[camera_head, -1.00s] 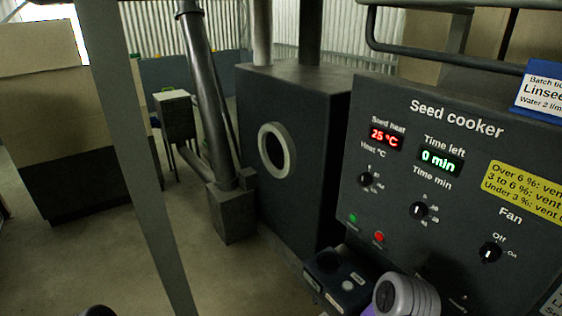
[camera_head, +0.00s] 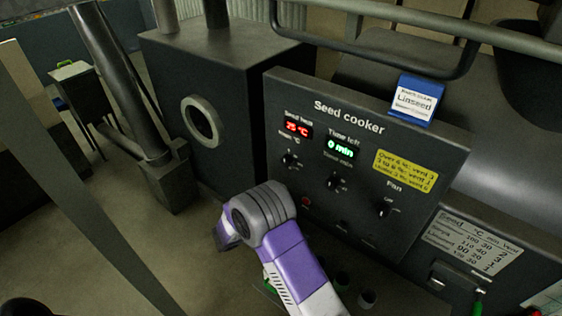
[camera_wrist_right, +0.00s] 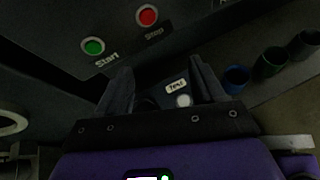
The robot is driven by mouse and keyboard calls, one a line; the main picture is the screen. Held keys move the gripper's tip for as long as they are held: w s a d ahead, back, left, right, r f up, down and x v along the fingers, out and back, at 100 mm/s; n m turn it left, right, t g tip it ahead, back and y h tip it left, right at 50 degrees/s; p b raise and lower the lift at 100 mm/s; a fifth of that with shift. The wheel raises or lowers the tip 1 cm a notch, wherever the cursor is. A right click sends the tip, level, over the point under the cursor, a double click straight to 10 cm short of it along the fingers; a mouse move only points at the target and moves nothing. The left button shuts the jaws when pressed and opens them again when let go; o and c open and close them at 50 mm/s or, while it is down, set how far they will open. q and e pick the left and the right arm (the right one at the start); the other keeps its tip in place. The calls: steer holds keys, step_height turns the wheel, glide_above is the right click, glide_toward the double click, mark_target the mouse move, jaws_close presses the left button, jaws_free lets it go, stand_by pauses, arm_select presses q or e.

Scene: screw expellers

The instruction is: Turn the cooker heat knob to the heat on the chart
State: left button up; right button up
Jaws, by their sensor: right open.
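The heat knob (camera_head: 290,160) is a small black dial at the left of the Seed cooker panel (camera_head: 290,100), under the red "25 °C" display (camera_head: 297,127). Its setting is too small to read. The chart (camera_head: 470,245) is a pale plate at the lower right with columns for seed, °C, min and vent; its rows are partly blurred. A blue-and-white card (camera_head: 415,100) on the panel top reads "Linseed". My right gripper (camera_wrist_right: 160,75) is open and empty, below the green Start button (camera_wrist_right: 93,46) in the wrist view.
The time knob (camera_head: 333,182) and fan knob (camera_head: 384,208) sit right of the heat knob. The red Stop button (camera_wrist_right: 147,15) is beside Start. A small box with a white button (camera_wrist_right: 183,100) and several cups (camera_wrist_right: 237,78) are below. A rail (camera_head: 400,60) crosses above.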

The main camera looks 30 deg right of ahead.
mark_target(284, 163)
steer(key=w+r+n+t+h+p, duration=0.15)
steer(key=w+r+t+h, duration=0.35)
steer(key=r, duration=1)
steer(key=shift+g+y, duration=0.3)
steer(key=shift+g, duration=0.3)
steer(key=w+d, duration=0.1)
steer(key=d, duration=0.1)
steer(key=w+d+p, duration=0.1)
steer(key=d, duration=0.1)
steer(key=w+d, duration=0.1)
steer(key=d, duration=0.1)
steer(key=shift+w+f, duration=0.3)
steer(key=shift+w, duration=0.1)
arm_select(q)
step_height(284, 163, up, 4)
steer(key=shift+f, duration=0.15)
